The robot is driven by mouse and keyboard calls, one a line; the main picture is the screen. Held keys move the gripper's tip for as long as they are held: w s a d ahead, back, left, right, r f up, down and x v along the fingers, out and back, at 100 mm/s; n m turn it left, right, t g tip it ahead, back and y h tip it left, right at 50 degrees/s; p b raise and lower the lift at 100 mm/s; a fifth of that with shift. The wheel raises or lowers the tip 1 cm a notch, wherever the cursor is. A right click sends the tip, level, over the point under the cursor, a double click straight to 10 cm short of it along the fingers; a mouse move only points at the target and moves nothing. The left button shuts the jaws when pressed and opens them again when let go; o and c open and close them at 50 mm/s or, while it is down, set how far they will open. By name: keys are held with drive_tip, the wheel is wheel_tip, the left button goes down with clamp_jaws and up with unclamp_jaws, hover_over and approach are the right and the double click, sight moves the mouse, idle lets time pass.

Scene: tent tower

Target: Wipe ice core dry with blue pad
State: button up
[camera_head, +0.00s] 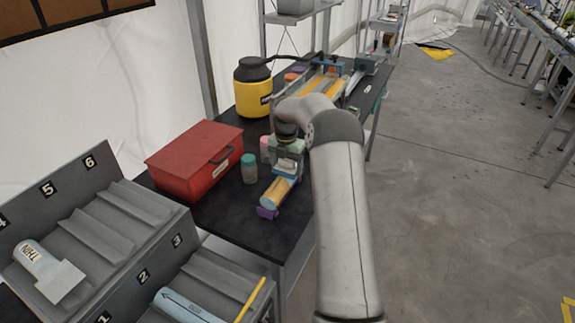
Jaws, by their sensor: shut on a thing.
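An ice core (271,195), a pale cylinder with an orange-yellow band on top, lies on the black table near its front edge. A purple support (266,213) shows at its near end. My gripper (287,168) is above the far part of the core, pointing down. It is shut on the blue pad (285,174), a thin blue strip that shows at the core's upper side. The pad looks to be on or just above the core; contact cannot be told for sure. My gripper and arm hide the core's far end.
A red box (195,158), a small green-grey jar (249,168) and a yellow-black container (253,88) stand left of the core. A frame with orange-yellow strips (325,82) is behind. A numbered grey rack (120,235) with cylinders is front left.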

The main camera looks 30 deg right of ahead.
sight(277, 185)
drive_tip(key=shift+s+a+b, duration=0.65)
drive_tip(key=shift+s+a, duration=0.35)
drive_tip(key=shift+a, duration=0.3)
drive_tip(key=shift+a+f, duration=0.1)
drive_tip(key=shift+s+a+b, duration=0.7)
drive_tip(key=shift+s+a, duration=0.5)
drive_tip(key=shift+a, duration=0.3)
drive_tip(key=shift+s+a+b, duration=0.25)
drive_tip(key=shift+s+a, duration=0.35)
drive_tip(key=shift+a, duration=0.2)
drive_tip(key=shift+s+a+b, duration=0.25)
drive_tip(key=shift+s+a, duration=0.3)
drive_tip(key=shift+a, duration=0.25)
drive_tip(key=shift+w+d+p, duration=0.55)
drive_tip(key=shift+w+d, duration=0.05)
drive_tip(key=shift+d, duration=0.25)
drive_tip(key=shift+w+d+p, duration=0.5)
drive_tip(key=shift+w+d, duration=0.1)
drive_tip(key=shift+d, duration=0.2)
